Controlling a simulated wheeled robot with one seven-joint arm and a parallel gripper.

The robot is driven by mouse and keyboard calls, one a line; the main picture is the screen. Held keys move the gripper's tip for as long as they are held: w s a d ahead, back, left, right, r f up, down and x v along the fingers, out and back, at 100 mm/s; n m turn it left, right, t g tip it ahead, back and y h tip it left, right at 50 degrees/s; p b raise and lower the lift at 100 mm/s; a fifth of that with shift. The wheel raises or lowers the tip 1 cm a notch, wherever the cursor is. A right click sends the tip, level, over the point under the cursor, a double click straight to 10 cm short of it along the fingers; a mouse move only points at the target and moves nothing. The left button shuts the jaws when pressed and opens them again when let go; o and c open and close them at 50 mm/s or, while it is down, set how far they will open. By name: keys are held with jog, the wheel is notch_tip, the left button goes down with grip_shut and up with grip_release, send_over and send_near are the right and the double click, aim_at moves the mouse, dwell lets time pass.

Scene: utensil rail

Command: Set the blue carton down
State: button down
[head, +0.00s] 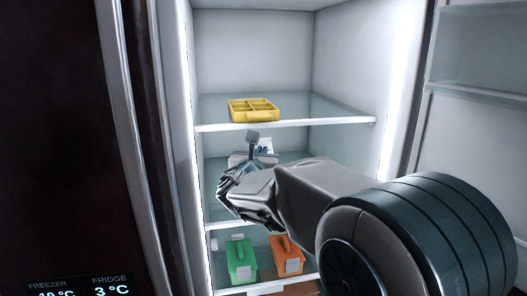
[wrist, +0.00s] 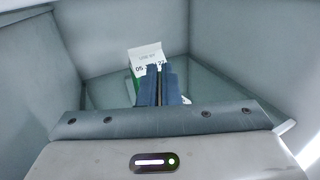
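My gripper (wrist: 160,72) reaches into the open fridge at the middle shelf, and its two blue-grey fingers are close together with only a thin dark line between them. I see nothing held between them. Just beyond the fingers in the wrist view stands a carton (wrist: 147,57) with a white printed date label and a strip of green side; the fingers hide its lower right part. In the head view a whitish top (head: 265,146) shows behind my gripper (head: 253,138), mostly hidden by it. I cannot make out a blue carton in either view.
A yellow divided tray (head: 253,110) sits on the shelf above my gripper. A green box (head: 240,261) and an orange box (head: 287,256) stand on the lower shelf. The upper shelf's front edge (head: 290,124) is close above my gripper. The fridge door (head: 475,130) stands open at right.

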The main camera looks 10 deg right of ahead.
jog(key=shift+w+d+f+p, duration=0.2)
jog(key=shift+w+d+f, duration=0.05)
jog(key=shift+w, duration=0.35)
jog(key=shift+w+d+f+p, duration=0.2)
jog(key=shift+w+d, duration=0.1)
jog(key=shift+w, duration=0.35)
jog(key=shift+w+d+f+p, duration=0.2)
jog(key=shift+w+d+f, duration=0.05)
jog(key=shift+w, duration=0.35)
jog(key=shift+f, duration=0.15)
jog(key=c, duration=1.6)
grip_release()
jog(key=shift+c, duration=0.2)
jog(key=b+v, duration=0.2)
jog(key=v, duration=1)
jog(key=shift+b, duration=0.3)
